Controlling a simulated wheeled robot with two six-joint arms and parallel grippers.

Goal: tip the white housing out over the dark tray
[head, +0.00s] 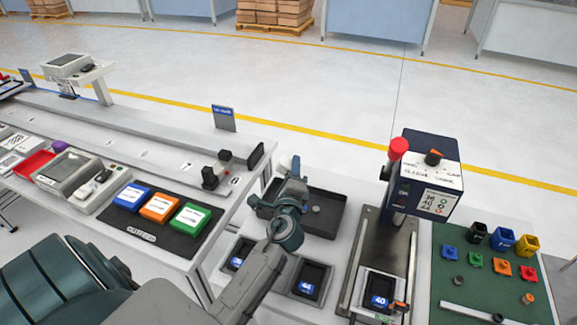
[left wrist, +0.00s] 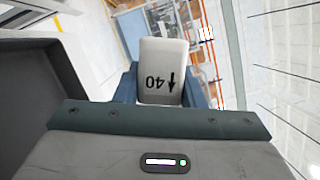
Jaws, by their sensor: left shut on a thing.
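My left gripper (head: 293,172) is over the back left part of the dark tray (head: 336,222), with its wrist tilted. In the left wrist view its blue-grey fingers (left wrist: 130,84) are shut on the white housing (left wrist: 163,62), one at each side. The housing shows a black 40 and an arrow, with the 40 upside down in that view. A small grey round piece (head: 316,209) lies in the dark tray. My right gripper is not in view.
Small dark bins labelled in blue (head: 311,277) stand in front of the tray. A press-like station with a red knob (head: 398,148) stands to the right. Beyond it is a green mat (head: 470,300) with coloured blocks. Blue, orange and green boxes (head: 160,207) stand on the left bench.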

